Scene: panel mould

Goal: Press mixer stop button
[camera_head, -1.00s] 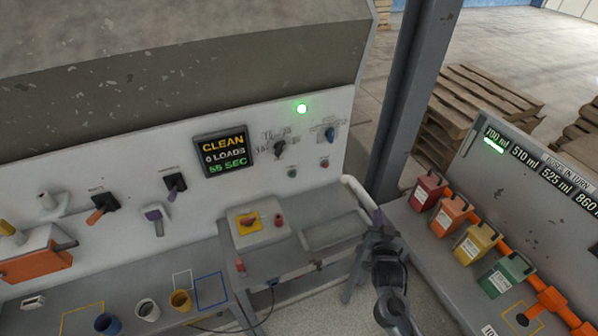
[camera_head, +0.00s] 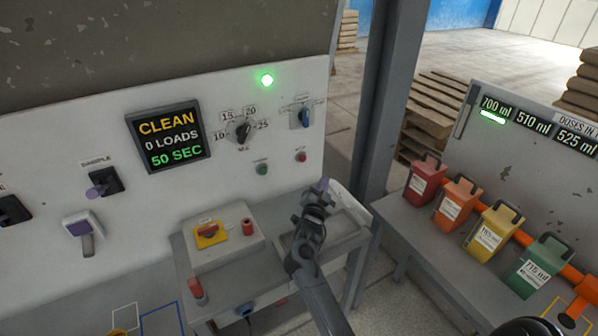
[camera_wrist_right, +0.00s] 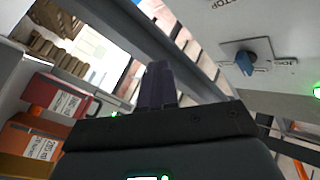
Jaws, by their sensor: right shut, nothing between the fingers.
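The small red button (camera_head: 300,157) is on the white wall panel (camera_head: 205,180), right of the green button (camera_head: 262,168). Their labels are too small to read. My right gripper (camera_head: 322,186) is shut and empty, in front of the panel, lower and to the right of the red button and apart from it in the picture. Its closed fingers (camera_wrist_right: 158,84) also show in the right wrist view, where the blue switch (camera_wrist_right: 245,62) is up and to the right. The red button cannot be made out there. My left gripper is not in view.
A display (camera_head: 168,136) reads CLEAN, 0 LOADS, 50 SEC. A mixing-time dial (camera_head: 242,131) and a blue switch (camera_head: 304,117) are above the buttons. A box with a red knob (camera_head: 208,231) stands on the bench below. A grey post (camera_head: 388,100) rises to the right.

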